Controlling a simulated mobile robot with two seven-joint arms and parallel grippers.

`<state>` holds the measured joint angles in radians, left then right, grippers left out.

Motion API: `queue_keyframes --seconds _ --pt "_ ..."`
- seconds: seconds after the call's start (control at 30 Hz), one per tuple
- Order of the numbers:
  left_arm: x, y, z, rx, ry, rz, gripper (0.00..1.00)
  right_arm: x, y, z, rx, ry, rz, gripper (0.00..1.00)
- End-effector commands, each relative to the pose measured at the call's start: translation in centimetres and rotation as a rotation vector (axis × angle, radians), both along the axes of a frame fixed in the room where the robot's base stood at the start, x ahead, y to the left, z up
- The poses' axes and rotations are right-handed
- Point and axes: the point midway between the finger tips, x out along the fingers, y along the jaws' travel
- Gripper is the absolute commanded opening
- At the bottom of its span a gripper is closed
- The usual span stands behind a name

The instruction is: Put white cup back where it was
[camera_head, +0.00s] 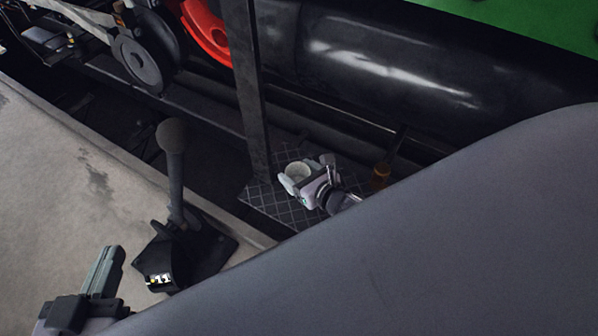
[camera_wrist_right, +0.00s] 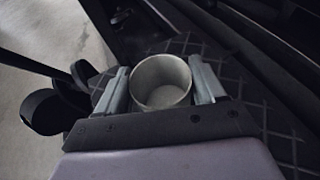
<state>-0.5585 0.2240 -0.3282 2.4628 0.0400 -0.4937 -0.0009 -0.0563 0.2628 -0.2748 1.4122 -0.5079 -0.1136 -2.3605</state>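The white cup (camera_head: 298,171) is upright at a dark diamond-patterned step plate (camera_head: 262,196) in the head view. My right gripper (camera_head: 307,176) is at the cup, with a finger on either side of it. In the right wrist view, the cup (camera_wrist_right: 160,82) looks empty and sits between the two fingers of the right gripper (camera_wrist_right: 161,90), which appear to press on its sides. I cannot tell whether the cup's base touches the plate. My left gripper (camera_head: 102,272) is at the lower left of the head view, away from the cup; its finger gap is unclear.
A dark upright post (camera_head: 248,90) stands just left of the cup. A round-topped lever (camera_head: 173,160) on a black base rises to the left. A large black boiler (camera_head: 390,65) lies behind.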

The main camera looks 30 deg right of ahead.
Motion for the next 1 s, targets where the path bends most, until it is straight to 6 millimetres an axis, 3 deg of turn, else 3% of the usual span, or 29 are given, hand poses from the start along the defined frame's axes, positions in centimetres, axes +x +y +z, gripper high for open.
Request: queue_keyframes --seconds 0.03,0.07,0.47,1.0 --pt "0.0 0.0 0.0 0.001 -0.001 0.000 0.00 0.0 0.0 0.0 0.000 0.000 0.000 0.86" --pt "0.0 0.0 0.0 0.001 -0.001 0.000 0.00 0.0 0.0 0.0 0.000 0.000 0.000 0.92" --pt "0.0 -0.1 0.3 -0.005 0.002 -0.003 0.00 -0.2 0.0 0.5 0.001 0.002 0.000 0.92" --pt "0.7 -1.8 0.1 -0.114 0.153 -0.031 0.00 -8.2 -1.2 3.6 0.001 0.003 -0.002 0.92"
